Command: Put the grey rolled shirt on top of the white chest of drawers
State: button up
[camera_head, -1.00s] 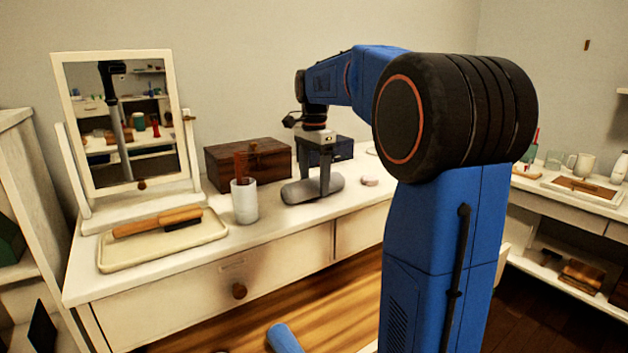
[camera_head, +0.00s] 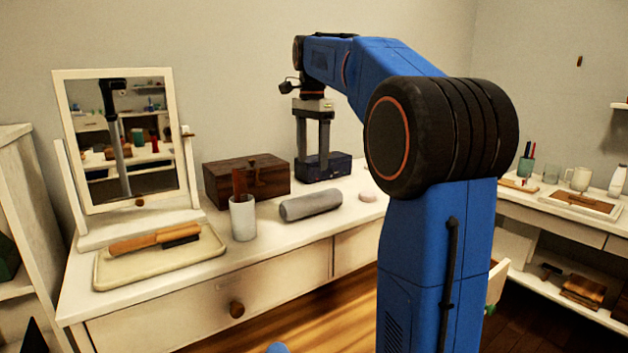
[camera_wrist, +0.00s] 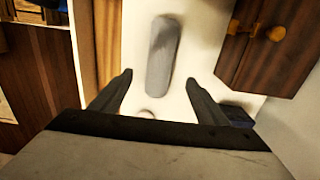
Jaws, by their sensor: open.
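The grey rolled shirt (camera_head: 311,204) lies on the top of the white chest of drawers (camera_head: 280,240), between the white cup and a small pink round thing. My gripper (camera_head: 313,172) is open and empty, raised above and behind the shirt in the head view. In the wrist view the shirt (camera_wrist: 162,55) lies beyond the two spread fingertips (camera_wrist: 158,82), apart from both, on the white top (camera_wrist: 185,75).
A white cup (camera_head: 243,218) holds a brown item. A wooden box (camera_head: 246,182) and a dark blue box (camera_head: 325,168) stand behind. A mirror (camera_head: 122,140) and a tray (camera_head: 110,268) with a brush (camera_head: 165,240) are at left. A pink round thing (camera_head: 367,196) is at right.

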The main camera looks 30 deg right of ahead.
jog(key=s+a+f+n+t, duration=0.1)
jog(key=s+a+f+n, duration=0.4)
jog(key=s+f, duration=0.4)
jog(key=s+a+f+n+t, duration=0.2)
jog(key=s+a+f+n, duration=0.3)
jog(key=s+f, duration=0.4)
jog(key=s+a+f+n+t, duration=0.1)
jog(key=s+a+f+n, duration=0.4)
jog(key=s, duration=0.7)
notch_tip(320, 180, down, 4)
jog(key=n, duration=0.2)
jog(key=shift+a+f+n+t, duration=0.2)
jog(key=shift+a+n+t, duration=0.1)
jog(key=shift+a+t, duration=0.1)
jog(key=shift+s, duration=0.1)
